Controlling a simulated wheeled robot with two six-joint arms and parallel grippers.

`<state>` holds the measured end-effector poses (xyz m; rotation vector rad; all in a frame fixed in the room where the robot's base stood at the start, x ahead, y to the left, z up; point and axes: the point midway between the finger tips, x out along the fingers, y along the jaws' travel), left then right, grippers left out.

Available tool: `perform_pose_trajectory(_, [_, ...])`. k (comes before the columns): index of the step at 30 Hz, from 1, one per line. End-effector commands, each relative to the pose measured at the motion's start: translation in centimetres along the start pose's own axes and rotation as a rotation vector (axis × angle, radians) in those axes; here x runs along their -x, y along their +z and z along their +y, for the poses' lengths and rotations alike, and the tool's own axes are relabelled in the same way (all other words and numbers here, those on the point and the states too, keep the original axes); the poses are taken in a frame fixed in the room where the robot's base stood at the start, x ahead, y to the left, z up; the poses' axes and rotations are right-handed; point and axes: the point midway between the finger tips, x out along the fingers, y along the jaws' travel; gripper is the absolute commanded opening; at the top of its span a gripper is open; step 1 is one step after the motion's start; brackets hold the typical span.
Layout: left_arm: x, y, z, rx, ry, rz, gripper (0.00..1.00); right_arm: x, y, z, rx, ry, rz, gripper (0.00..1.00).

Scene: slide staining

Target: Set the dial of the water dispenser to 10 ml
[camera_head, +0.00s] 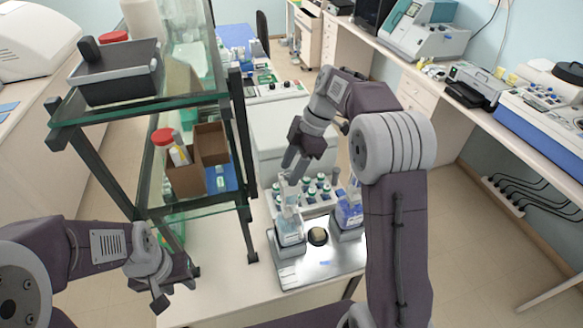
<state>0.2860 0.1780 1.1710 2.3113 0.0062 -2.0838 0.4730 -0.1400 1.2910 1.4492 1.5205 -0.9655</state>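A clear bottle with pale blue contents (290,232) stands on a metal tray (318,270); a tall translucent top rises from it. It looks like the water dispenser, but I cannot make out its dial or any marking. My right gripper (293,166) points down just above that top. Its fingers look close together, and I cannot tell whether they touch the top or hold anything. My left gripper (177,287) is open and empty at the lower left, well away from the dispenser.
A second bottle with blue liquid (349,214) and a small dark round object (318,236) are beside the dispenser. Several capped bottles (318,185) stand behind. The front table surface (225,295) is clear.

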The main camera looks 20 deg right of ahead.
Motion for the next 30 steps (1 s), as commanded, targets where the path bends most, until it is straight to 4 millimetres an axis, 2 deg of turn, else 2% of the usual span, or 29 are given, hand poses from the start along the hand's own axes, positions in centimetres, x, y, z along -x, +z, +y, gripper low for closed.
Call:
perform_pose_trajectory(8, [-0.1,0.0,0.0,0.000,0.000,0.000,0.36,0.3,0.1,0.0,-0.001,0.000,0.000,0.49])
perform_pose_trajectory(11, [-0.4,0.1,0.0,0.000,0.000,0.000,0.36,1.5,0.1,0.1,-0.001,0.003,0.000,0.49])
perform_pose_trajectory(18, [-0.5,0.1,0.0,0.000,0.000,0.000,0.36,6.8,0.1,0.1,-0.001,0.004,-0.002,0.49])
perform_pose_trajectory(21, [-0.2,0.0,0.0,0.000,0.000,0.000,0.36,8.2,0.0,0.0,0.000,0.002,-0.001,0.49])
perform_pose_trajectory(25, [-0.1,0.0,0.0,0.000,0.000,0.000,0.36,9.0,0.0,-0.1,-0.001,0.001,0.000,0.49])
perform_pose_trajectory(30, [-0.2,0.0,0.0,0.000,0.000,0.000,0.36,9.1,0.0,-0.1,-0.001,0.000,0.000,0.49])
